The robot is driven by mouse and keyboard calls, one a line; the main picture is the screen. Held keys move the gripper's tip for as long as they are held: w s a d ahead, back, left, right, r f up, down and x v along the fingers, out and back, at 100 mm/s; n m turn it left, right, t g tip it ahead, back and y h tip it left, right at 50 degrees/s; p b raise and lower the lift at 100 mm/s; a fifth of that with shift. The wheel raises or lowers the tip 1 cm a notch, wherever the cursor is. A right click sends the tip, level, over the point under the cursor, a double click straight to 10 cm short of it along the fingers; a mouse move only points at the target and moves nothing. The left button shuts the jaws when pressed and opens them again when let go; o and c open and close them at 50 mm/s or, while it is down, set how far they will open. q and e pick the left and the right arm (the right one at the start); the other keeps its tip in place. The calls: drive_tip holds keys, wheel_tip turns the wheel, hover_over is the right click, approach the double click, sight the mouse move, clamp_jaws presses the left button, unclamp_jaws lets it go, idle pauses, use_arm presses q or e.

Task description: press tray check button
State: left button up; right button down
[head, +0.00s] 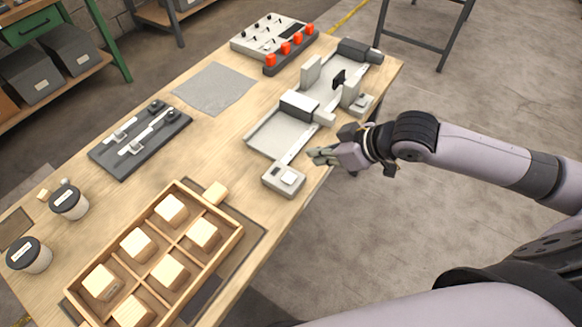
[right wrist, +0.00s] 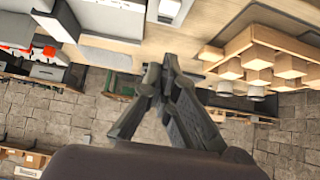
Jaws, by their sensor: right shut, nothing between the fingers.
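A small grey box with a square white button (head: 288,178) sits at the near edge of the wooden table, between the gantry and the wooden block tray. No readable label shows which check it is for. What seems to be the same box (right wrist: 170,10) is at the top edge of the right wrist view. My right gripper (head: 313,156) is shut and empty, just beyond and right of the button box, apart from it. In the right wrist view its fingertips (right wrist: 160,68) meet below the box. My left gripper is not in view.
The wooden tray (head: 237,236) holds several pale blocks in compartments. The grey gantry (head: 300,104) stands behind my right gripper, with another small box (head: 362,104) beside it. A panel with red knobs (head: 290,52) is at the far end.

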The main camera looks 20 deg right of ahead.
drive_tip(key=p, duration=0.1)
hover_over(292, 177)
drive_tip(key=f, duration=0.6)
drive_tip(key=shift+s+d+f, duration=0.1)
drive_tip(key=shift+s+d, duration=0.1)
drive_tip(key=shift+s, duration=0.1)
drive_tip(key=f, duration=0.2)
drive_tip(key=f+p, duration=0.1)
drive_tip(key=shift+w+a+f, duration=0.2)
drive_tip(key=shift+w+f, duration=0.05)
drive_tip(key=shift+f, duration=0.75)
